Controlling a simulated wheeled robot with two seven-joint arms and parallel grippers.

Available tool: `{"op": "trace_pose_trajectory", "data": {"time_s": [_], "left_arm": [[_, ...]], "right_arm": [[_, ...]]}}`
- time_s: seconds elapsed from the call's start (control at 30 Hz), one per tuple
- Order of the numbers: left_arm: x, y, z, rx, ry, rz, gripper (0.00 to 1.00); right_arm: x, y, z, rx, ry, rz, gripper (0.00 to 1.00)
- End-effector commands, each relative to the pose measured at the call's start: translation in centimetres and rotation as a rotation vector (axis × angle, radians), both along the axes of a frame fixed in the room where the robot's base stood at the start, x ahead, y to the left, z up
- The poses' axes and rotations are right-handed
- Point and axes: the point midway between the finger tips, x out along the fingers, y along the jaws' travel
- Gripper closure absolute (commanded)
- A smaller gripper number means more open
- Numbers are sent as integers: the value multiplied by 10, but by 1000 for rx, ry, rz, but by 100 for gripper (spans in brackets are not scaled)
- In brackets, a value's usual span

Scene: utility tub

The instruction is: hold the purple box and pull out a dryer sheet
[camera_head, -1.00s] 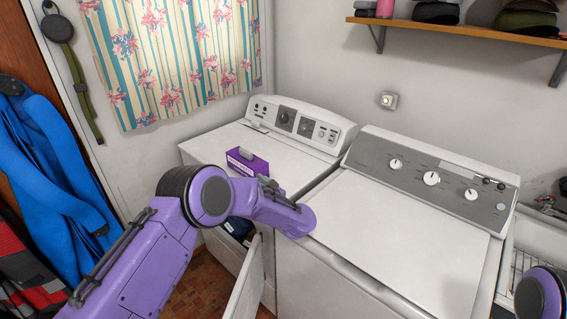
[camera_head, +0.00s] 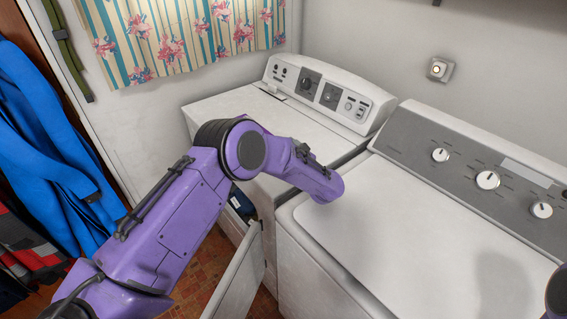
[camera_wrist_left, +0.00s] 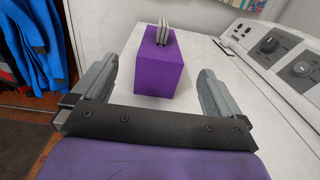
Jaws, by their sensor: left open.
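The purple box (camera_wrist_left: 158,72) stands upright on the white top of the left-hand machine in the left wrist view. A pale grey sheet (camera_wrist_left: 160,35) sticks up from the middle of its top. My left gripper (camera_wrist_left: 156,76) is open, its two grey fingers apart. The box lies ahead, in line with the gap between them, with clear space to either side. In the head view my left arm (camera_head: 240,150) covers the box and its own gripper is hidden too. My right gripper is out of view.
The left-hand machine (camera_head: 235,108) has an upright control panel along its back. A second white machine (camera_head: 400,225) stands to its right, its top clear. A door (camera_head: 240,285) hangs open below the left-hand machine. Blue clothing (camera_head: 50,150) hangs at the left.

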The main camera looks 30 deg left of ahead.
Motion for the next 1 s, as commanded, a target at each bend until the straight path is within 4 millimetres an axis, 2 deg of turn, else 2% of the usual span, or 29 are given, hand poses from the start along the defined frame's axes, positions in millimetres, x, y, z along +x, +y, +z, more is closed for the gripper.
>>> {"op": "trace_pose_trajectory", "data": {"time_s": [0.03, 0.2, 0.37, 0.7, 0.83, 1.0], "left_arm": [[0, -1, -14, 0, 0, -1, 0], [1, -1, -25, 0, 0, -2, 0], [7, 15, -20, -1, 0, 2, 0], [35, 79, -20, 0, 0, 1, 0], [41, 92, -22, 0, 0, 1, 0], [43, 96, -23, -1, 1, -1, 0]], "right_arm": [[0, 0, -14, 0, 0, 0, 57], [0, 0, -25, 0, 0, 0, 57], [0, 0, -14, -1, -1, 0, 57], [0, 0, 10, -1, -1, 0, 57], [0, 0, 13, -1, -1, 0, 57], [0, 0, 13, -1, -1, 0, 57]]}}
